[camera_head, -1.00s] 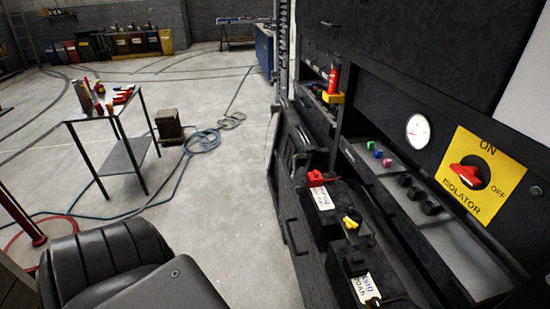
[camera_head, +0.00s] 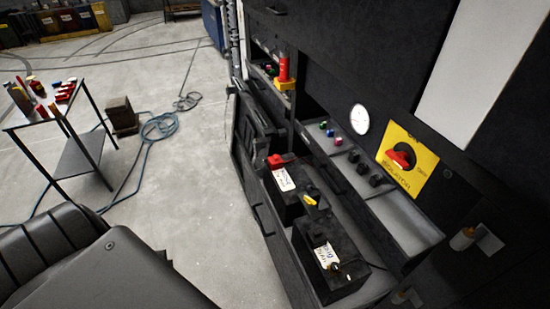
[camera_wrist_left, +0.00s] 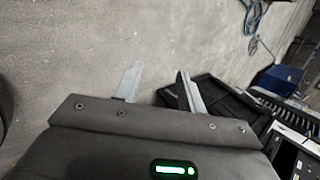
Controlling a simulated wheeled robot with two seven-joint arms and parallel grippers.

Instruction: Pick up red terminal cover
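The red terminal cover (camera_head: 277,160) sits at the far end of the farther black battery (camera_head: 284,187), which has a white label. A nearer black battery (camera_head: 328,262) also has a white label, and a yellow piece (camera_head: 310,200) lies between the two. My left gripper (camera_wrist_left: 157,85) shows in the left wrist view with its two pale fingers apart and nothing between them. Grey floor is behind the fingers, and the red cover cannot be made out there. My right gripper is not in view.
A yellow isolator panel with a red knob (camera_head: 401,158) and a shelf (camera_head: 400,225) with small parts stand right of the batteries. A red and yellow item (camera_head: 284,72) stands farther back. A small table (camera_head: 48,108) with tools is at left. Open floor lies between.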

